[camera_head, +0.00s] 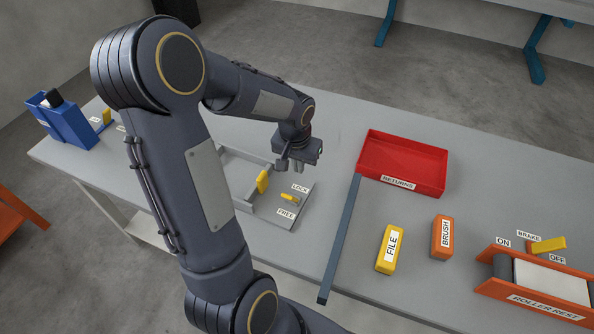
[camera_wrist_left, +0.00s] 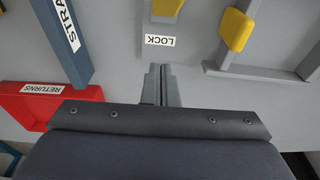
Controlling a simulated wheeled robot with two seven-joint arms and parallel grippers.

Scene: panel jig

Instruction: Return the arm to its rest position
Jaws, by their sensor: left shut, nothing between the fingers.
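My left arm reaches across the head view from the bottom, bends at a high elbow and comes down over the table. My left gripper (camera_head: 297,170) is above the back edge of the grey jig plate (camera_head: 268,215), its fingers pointing down. In the left wrist view its two fingers (camera_wrist_left: 161,78) are together and hold nothing. The yellow lever (camera_head: 290,197) lies between the LOCK and FREE labels, apart from the gripper. A yellow block (camera_head: 263,181) stands at the jig's rail. My right gripper is not in view.
A red RETURNS tray (camera_head: 438,183) is right of the gripper, beside a long blue-grey bar (camera_head: 340,240). A yellow FILE block (camera_head: 385,264), an orange BRUSH block (camera_head: 436,252) and an orange ROLLER REST (camera_head: 492,287) are at front right. A blue holder (camera_head: 75,130) is far left.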

